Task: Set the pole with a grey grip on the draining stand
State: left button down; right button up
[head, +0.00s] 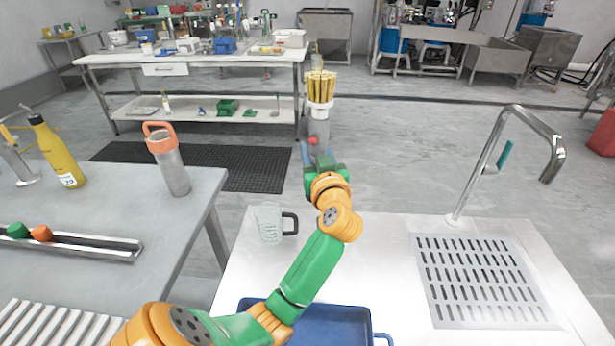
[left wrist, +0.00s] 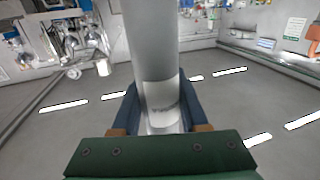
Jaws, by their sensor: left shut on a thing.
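My left gripper (head: 318,148) is raised beyond the far edge of the white counter. Its blue fingers are shut on the pole with a grey grip (head: 319,128), which stands roughly upright with a white collar and yellow bristle-like top (head: 320,88). In the left wrist view the grey grip (left wrist: 152,45) passes between the fingers (left wrist: 158,105). A slotted metal drain plate (head: 480,322) lies in the counter at the right. A ribbed rack (head: 50,325) shows at the bottom left; I cannot tell which is the draining stand. My right gripper is out of view.
A clear mug with a black handle (head: 269,224) stands on the white counter (head: 370,260), near a blue tray (head: 330,325). A tall faucet (head: 490,150) rises behind the drain plate. The left table holds an orange-lidded bottle (head: 170,168) and a yellow bottle (head: 60,155).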

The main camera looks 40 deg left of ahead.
pick_arm(q)
notch_tip(320, 180, down, 18)
jog(key=a+b, duration=0.2)
jog(key=b, duration=0.6)
jog(key=shift+w+r+g, duration=0.15)
jog(key=shift+r+g, duration=0.05)
jog(key=shift+g, duration=0.1)
jog(key=shift+f, duration=0.1)
jog(key=c, duration=0.7)
grip_release()
